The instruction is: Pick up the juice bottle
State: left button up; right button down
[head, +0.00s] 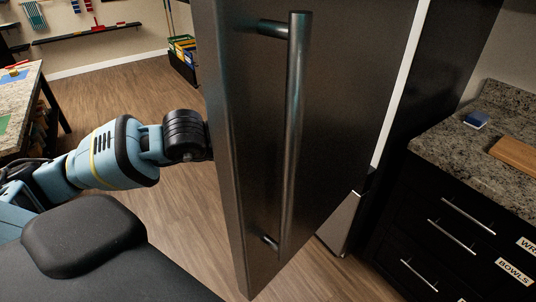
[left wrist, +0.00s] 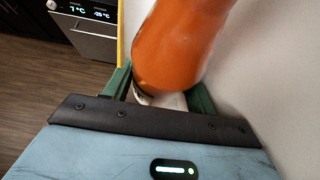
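The juice bottle (left wrist: 180,45) is orange and fills the upper middle of the left wrist view, appearing slanted there. Its lower end shows a bit of pale label and is partly hidden by my gripper. My left gripper (left wrist: 162,88) has one green finger on each side of the bottle; the left finger borders the bottle's edge and the right one is partly covered by it. Whether the fingers press on it cannot be told. In the head view my left arm runs behind the fridge door, which hides the gripper and bottle. My right gripper is not in view.
The fridge door (head: 250,130) stands open with its long handle (head: 295,130) facing me. A pale wall (left wrist: 270,60) is close right of the bottle. A granite counter (head: 460,145) with drawers is at the right. A table (head: 25,90) stands far left; wooden floor (head: 110,90) lies between.

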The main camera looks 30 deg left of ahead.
pick_arm(q)
jog(key=shift+r, duration=0.1)
jog(key=c, duration=0.3)
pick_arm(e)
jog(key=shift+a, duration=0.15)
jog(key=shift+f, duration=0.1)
